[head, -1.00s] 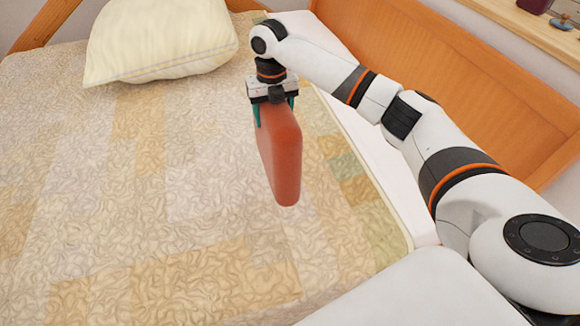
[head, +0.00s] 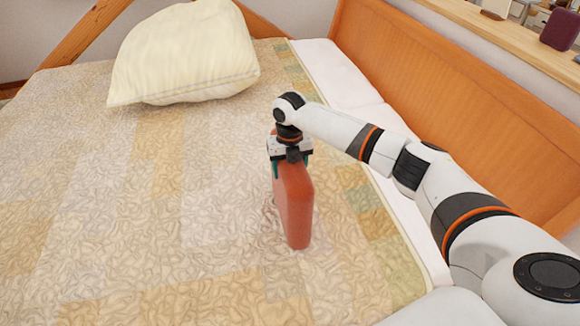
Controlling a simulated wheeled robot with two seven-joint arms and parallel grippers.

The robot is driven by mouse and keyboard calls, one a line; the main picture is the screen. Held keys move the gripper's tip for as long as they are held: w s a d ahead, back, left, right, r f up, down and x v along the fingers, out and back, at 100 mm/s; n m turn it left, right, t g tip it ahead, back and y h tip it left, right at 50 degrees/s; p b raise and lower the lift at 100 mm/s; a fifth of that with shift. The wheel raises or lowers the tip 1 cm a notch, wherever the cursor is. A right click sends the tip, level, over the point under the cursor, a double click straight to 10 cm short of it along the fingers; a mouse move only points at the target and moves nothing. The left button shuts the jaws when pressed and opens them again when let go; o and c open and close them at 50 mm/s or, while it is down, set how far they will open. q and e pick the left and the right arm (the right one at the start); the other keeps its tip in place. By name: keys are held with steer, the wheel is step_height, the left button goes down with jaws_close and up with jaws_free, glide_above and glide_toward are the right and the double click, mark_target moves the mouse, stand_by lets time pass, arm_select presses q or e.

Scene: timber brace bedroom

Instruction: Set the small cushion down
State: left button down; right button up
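The small cushion (head: 296,205) is an orange-red slab, held upright on edge over the patchwork bedspread (head: 170,225). My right gripper (head: 291,168) is above it and shut on its top edge, with one teal finger showing at the left and another at the right. The cushion's lower edge is at or very near the bedspread; I cannot tell for sure whether it touches. My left gripper is not in view.
A large cream pillow (head: 185,55) lies at the head of the bed. An orange wooden board (head: 450,110) runs along the right side, with a shelf (head: 500,38) holding small items above it. The bedspread left of the cushion is clear.

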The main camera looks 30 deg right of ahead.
steer(key=shift+f, duration=0.1)
steer(key=o, duration=1.7)
steer(key=shift+c, duration=0.2)
step_height(320, 180, up, 12)
steer(key=shift+r, duration=0.15)
